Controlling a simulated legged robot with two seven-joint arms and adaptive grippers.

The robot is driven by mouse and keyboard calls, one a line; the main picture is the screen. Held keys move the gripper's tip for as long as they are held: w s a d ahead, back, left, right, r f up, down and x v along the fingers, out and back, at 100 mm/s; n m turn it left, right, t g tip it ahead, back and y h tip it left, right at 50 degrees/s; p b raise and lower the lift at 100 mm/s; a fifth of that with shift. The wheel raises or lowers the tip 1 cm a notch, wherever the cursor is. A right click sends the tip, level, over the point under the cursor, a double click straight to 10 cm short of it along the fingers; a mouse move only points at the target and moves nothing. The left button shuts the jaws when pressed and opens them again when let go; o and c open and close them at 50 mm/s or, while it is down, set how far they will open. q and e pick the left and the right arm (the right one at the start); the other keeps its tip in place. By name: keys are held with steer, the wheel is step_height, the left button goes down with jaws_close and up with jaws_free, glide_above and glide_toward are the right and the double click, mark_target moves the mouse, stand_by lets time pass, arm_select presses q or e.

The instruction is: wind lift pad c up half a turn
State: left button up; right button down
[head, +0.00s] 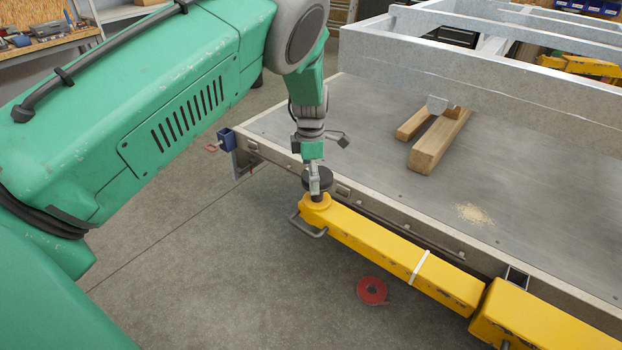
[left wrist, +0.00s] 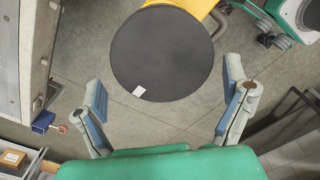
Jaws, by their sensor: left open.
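A round black lift pad (head: 326,181) sits on the end of a yellow lift arm (head: 385,245) beside the trailer frame's edge. In the left wrist view the pad (left wrist: 162,50) is a wide dark disc with a small white mark near its lower rim. My left gripper (head: 314,186) points down at the pad from above and hides part of it. In the left wrist view its two fingers stand wide apart, with a gap of floor between each finger and the disc's rim. No letter is readable on the pad. My right gripper is not in view.
The grey trailer deck (head: 370,120) lies close to the right of the pad, with wooden blocks (head: 440,140) and a metal frame on it. A blue bracket (head: 232,139) juts from its near corner.

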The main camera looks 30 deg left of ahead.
arm_select(q)
steer(key=r, duration=0.9)
steer(key=shift+w+d+r, duration=0.15)
steer(key=shift+w+r, duration=0.05)
steer(key=shift+r, duration=0.35)
steer(key=shift+a+r, duration=0.1)
steer(key=shift+a, duration=0.15)
steer(key=shift+d, duration=0.15)
